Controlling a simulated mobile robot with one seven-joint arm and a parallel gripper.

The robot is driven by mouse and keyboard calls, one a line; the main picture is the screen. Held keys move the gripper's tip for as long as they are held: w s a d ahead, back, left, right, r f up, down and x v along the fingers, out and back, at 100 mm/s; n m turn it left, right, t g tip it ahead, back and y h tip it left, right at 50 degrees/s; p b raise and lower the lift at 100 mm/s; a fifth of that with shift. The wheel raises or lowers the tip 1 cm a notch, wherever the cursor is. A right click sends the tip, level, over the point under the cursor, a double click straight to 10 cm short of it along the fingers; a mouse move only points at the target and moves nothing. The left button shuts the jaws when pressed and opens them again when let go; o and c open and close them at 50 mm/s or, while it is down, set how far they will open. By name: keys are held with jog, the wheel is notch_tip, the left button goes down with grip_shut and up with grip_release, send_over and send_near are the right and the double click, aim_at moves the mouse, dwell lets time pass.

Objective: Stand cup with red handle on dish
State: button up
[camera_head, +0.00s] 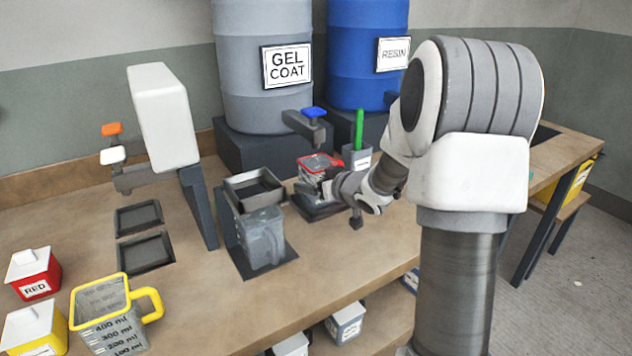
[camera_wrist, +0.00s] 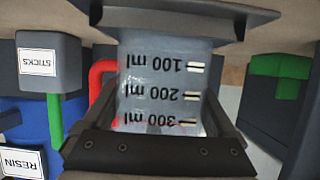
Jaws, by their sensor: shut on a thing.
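The clear measuring cup with red rim and red handle (camera_head: 313,170) is upright under the gel coat tap. My gripper (camera_head: 326,187) is shut on its side; the cup is between the fingers in the wrist view (camera_wrist: 160,95), which is upside down and shows its ml marks inverted. The red handle (camera_wrist: 100,78) is at left there. A dark square dish (camera_head: 316,211) lies just under the cup, also in the wrist view (camera_wrist: 180,18). The cup's base is at or very near it; I cannot tell if they touch. My gripper hides part of the dish.
Behind stand the gel coat drum (camera_head: 262,100) and blue resin drum (camera_head: 365,30). A gel coat tap (camera_head: 308,125) hangs close above the cup. A sticks holder (camera_head: 357,158) stands right of it. A grey jug (camera_head: 265,238) and yellow-handled cup (camera_head: 112,315) are left.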

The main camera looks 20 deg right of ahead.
jog(key=shift+f, duration=0.3)
jog(key=o, duration=1)
